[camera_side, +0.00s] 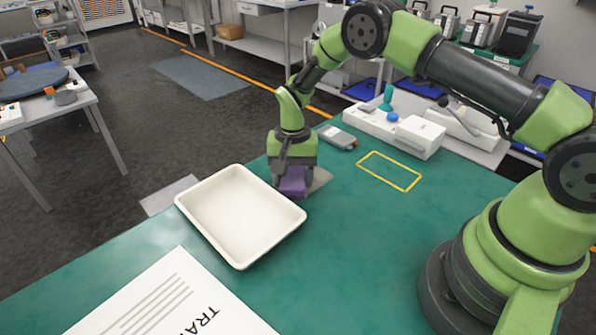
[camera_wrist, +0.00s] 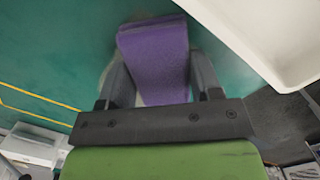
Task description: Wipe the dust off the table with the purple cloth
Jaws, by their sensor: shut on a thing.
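The purple cloth (camera_side: 293,183) is a folded block held between the fingers of my gripper (camera_side: 290,175), low at the table surface. In the wrist view the cloth (camera_wrist: 156,60) fills the space between the two dark fingers of my gripper (camera_wrist: 155,75). The green table (camera_side: 345,235) lies under it. A greyish dust patch (camera_side: 321,178) shows on the table just right of the cloth; part of it is hidden by the gripper and cloth. I cannot tell whether the cloth touches the table.
An empty white tray (camera_side: 240,262) stands close to the left of the cloth. A printed sheet (camera_side: 175,300) lies at the front left. A grey handheld device (camera_side: 338,137), a white box (camera_side: 419,138) and a yellow outline (camera_side: 390,171) are behind and right. The front middle is clear.

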